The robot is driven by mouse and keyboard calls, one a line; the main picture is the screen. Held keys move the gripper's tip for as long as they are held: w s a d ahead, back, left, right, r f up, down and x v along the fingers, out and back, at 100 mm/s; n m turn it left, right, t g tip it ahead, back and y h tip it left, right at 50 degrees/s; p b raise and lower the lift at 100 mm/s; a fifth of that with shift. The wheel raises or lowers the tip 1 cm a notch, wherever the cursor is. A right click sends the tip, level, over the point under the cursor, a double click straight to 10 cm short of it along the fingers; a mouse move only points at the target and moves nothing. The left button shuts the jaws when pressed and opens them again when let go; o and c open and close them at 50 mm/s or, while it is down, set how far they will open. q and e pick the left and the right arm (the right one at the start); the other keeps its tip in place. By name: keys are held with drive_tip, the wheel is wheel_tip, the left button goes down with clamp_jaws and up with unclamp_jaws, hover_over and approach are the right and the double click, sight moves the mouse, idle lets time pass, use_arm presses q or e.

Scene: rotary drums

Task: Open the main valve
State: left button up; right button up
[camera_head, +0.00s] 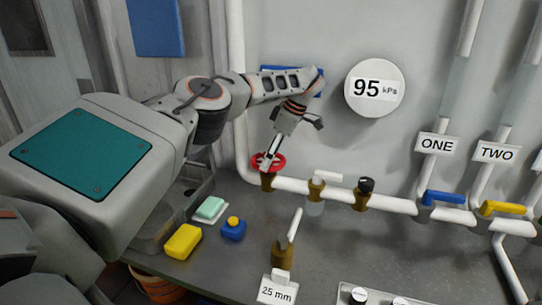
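The main valve appears to be the red handwheel (268,162) on a brass body at the left end of the white horizontal pipe, though no label on it is visible. My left gripper (271,154) reaches down from above, with its fingertips at the red wheel and overlapping it in the view. I cannot tell whether the fingers are closed on the rim or only touching it. The gripper hides part of the wheel. My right gripper is not in view.
A round gauge (374,88) reads 95 kPa. Along the pipe are a white-handled valve (318,184), a black knob (366,186), and blue (443,198) and yellow (502,208) handles.

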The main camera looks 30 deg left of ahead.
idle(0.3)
use_arm(q)
drive_tip(key=o, duration=1.1)
